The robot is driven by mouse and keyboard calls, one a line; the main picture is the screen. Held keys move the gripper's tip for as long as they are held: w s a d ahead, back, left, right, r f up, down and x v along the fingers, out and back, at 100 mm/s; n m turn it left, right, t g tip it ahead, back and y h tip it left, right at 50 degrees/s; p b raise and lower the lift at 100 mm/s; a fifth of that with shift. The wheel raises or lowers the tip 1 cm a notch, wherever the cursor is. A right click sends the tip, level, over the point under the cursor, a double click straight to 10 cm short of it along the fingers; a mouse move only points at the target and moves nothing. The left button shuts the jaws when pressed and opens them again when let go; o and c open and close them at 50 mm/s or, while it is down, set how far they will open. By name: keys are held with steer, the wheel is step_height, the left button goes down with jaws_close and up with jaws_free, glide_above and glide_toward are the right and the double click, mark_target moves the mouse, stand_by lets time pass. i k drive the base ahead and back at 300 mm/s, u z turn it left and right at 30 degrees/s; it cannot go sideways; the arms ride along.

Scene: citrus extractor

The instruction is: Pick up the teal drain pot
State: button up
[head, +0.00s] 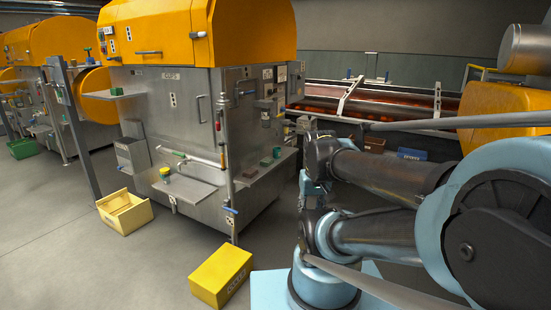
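A small pot-like thing (165,174), green to teal with a yellow part, stands on the low steel ledge (190,191) at the front of the extractor. It is small in the head view, and I cannot tell for sure that it is the teal drain pot. My arm is folded at the right, with its far end by the machine's right side. My gripper (306,195) seems to hang there, dark and light blue, apart from the ledge. Its fingers are too small and overlapped to tell whether they are open or shut.
The steel extractor (180,115) has an orange hood (200,35). A small green block (277,152) sits on its right side shelf. Yellow bins (125,211) and (221,276) stand on the floor in front. A thin post (82,140) rises at left. Grey floor between the bins is clear.

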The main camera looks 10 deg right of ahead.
mark_target(277, 153)
steer(key=i, duration=1)
